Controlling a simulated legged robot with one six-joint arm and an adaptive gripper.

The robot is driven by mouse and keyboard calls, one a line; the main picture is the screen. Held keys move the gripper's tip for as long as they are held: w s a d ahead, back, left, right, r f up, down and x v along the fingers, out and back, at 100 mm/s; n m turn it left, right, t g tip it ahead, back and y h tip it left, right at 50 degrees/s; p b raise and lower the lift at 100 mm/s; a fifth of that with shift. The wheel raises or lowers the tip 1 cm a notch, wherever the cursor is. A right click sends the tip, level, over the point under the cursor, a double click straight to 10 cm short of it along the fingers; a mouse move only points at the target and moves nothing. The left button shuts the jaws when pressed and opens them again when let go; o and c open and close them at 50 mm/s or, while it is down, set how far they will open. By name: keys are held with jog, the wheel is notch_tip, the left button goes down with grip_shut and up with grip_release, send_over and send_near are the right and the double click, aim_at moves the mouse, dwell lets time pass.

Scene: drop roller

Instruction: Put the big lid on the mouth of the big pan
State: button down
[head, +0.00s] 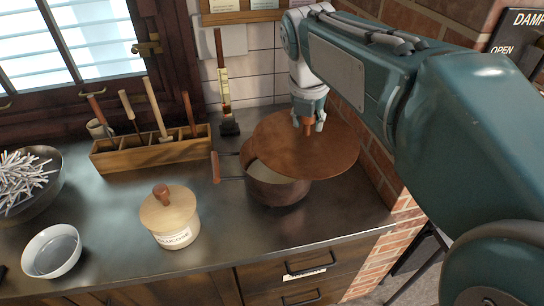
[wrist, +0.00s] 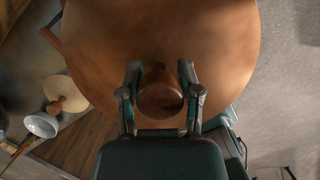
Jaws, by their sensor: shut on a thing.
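The big lid (head: 330,150) is a wide brown disc with a knob. In the wrist view the lid (wrist: 160,35) fills the upper middle, and its round brown knob (wrist: 160,97) sits between my fingers. My gripper (head: 308,124) is shut on the knob; the gripper also shows in the wrist view (wrist: 160,88). The big pan (head: 272,190) is a brown pot with a side handle (head: 216,167), standing on the counter. The lid is over the right part of the pan's mouth and hides it; the left part of the mouth is visible. Whether lid and rim touch, I cannot tell.
A small lidded jar (head: 170,216) stands left of the pan. A white bowl (head: 52,251) and a dark bowl of sticks (head: 30,183) are at the far left. A wooden tool rack (head: 150,148) is behind. A brick wall (head: 375,170) closes the right side.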

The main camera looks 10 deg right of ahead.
aim_at(290, 119)
jog(key=shift+s+a+f, duration=0.1)
jog(key=shift+s+f, duration=0.1)
jog(key=shift+s, duration=0.4)
jog(key=shift+s+a+f, duration=0.1)
jog(key=shift+s+f, duration=0.05)
jog(key=shift+s, duration=0.4)
jog(key=shift+a+f, duration=0.1)
jog(key=shift+f, duration=0.05)
jog(key=w+f, duration=0.1)
jog(key=w, duration=0.1)
jog(key=w+f, duration=0.1)
jog(key=w, duration=0.2)
jog(key=w+a+f, duration=0.1)
jog(key=w, duration=0.2)
jog(key=shift+f, duration=0.3)
jog(key=w+a+f, duration=0.1)
jog(key=w+f, duration=0.4)
jog(key=f, duration=0.4)
jog(key=shift+w, duration=0.35)
jog(key=shift+f, duration=0.2)
jog(key=shift+c, duration=1.4)
grip_release()
